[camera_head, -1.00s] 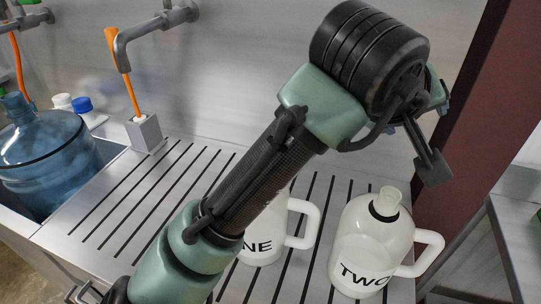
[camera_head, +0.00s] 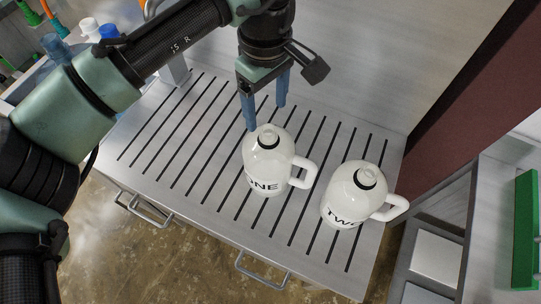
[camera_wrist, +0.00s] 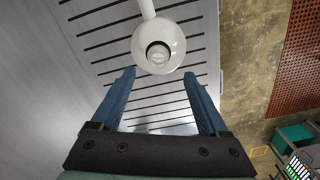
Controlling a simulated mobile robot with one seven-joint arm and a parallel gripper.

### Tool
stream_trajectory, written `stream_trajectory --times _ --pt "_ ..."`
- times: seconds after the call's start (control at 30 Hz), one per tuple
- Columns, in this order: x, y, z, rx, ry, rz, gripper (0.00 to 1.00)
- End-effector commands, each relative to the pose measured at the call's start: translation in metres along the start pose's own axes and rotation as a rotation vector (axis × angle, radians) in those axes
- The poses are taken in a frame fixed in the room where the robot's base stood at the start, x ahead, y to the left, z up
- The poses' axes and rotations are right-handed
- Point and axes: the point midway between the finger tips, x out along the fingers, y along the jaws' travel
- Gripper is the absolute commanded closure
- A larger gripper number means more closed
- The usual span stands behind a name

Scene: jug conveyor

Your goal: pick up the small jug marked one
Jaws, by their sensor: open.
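The white jug marked ONE (camera_head: 268,165) stands upright on the slatted counter, its handle to the right. In the wrist view the same jug (camera_wrist: 172,38) shows from above, with its cap just ahead of the fingertips and its handle pointing away. My gripper (camera_head: 265,114) has its two blue fingers apart and pointing down, above and just behind the jug's cap. In the wrist view the gripper (camera_wrist: 159,76) is empty, and the jug is not between the fingers. Part of the letter O is hidden by the jug's curve.
The jug marked TWO (camera_head: 352,196) stands close on the right, near the ONE jug's handle. The slatted counter (camera_head: 170,150) is clear on the left. A steel wall (camera_head: 350,60) rises behind. Drawer handles (camera_head: 262,272) stick out in front.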

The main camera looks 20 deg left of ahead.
Motion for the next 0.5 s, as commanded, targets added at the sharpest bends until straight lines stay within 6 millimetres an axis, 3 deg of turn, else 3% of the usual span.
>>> stream_trajectory --times 0.13,0.5 --pt "0.020 0.000 0.000 0.000 -0.001 0.000 0.22" --pt "0.050 0.002 0.004 0.002 0.000 0.000 0.22"
